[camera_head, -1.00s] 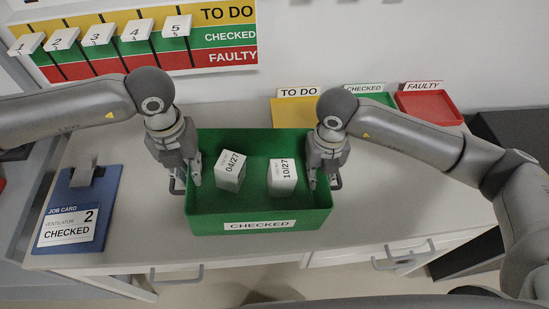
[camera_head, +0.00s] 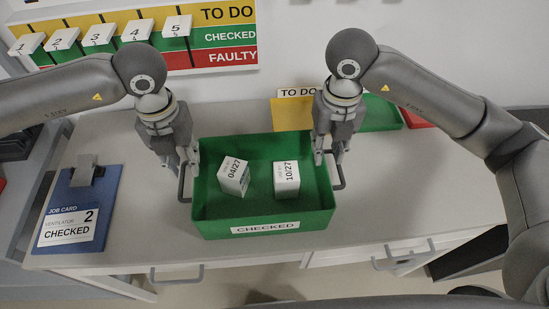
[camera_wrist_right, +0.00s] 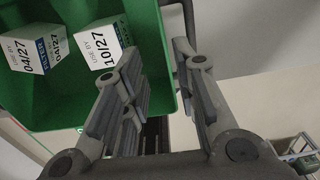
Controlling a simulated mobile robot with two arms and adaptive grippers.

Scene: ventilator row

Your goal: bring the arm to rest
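A blue job card clipboard (camera_head: 70,190) reading ventilator 2 CHECKED lies left of the bin. Behind stand a yellow TO DO tray (camera_head: 290,115), a green tray (camera_head: 380,115) and a red tray (camera_head: 418,117), partly hidden by my right arm. A status board (camera_head: 225,35) hangs on the wall.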

